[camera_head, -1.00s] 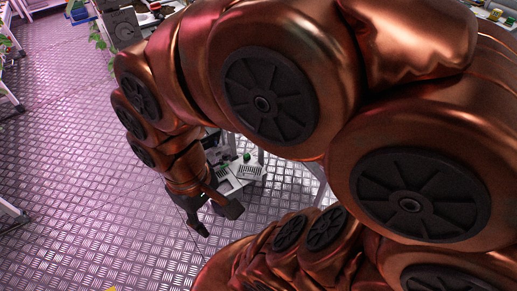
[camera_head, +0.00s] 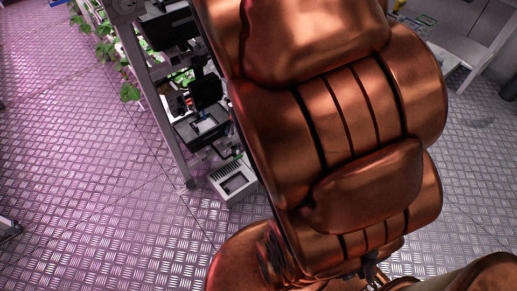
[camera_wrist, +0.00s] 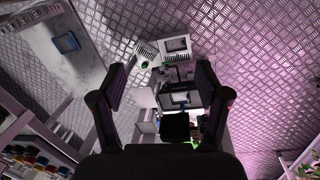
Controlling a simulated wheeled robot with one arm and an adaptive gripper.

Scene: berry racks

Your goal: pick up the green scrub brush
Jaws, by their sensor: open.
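I cannot make out the green scrub brush for certain in either view. A small green spot (camera_wrist: 144,64) shows by the pale slotted box in the wrist view, too small to identify. My gripper (camera_wrist: 161,78) is open and empty in the wrist view, its two dark fingers spread on either side of the equipment below. In the head view my copper arm covers the middle, and I cannot make out the gripper there.
A pale slotted box (camera_head: 230,183) stands beside a metal rack (camera_head: 165,105) holding dark equipment and plants. In the wrist view, a white table (camera_wrist: 82,68) with a blue object (camera_wrist: 66,42) is at upper left. Patterned metal floor (camera_head: 90,190) is open at left.

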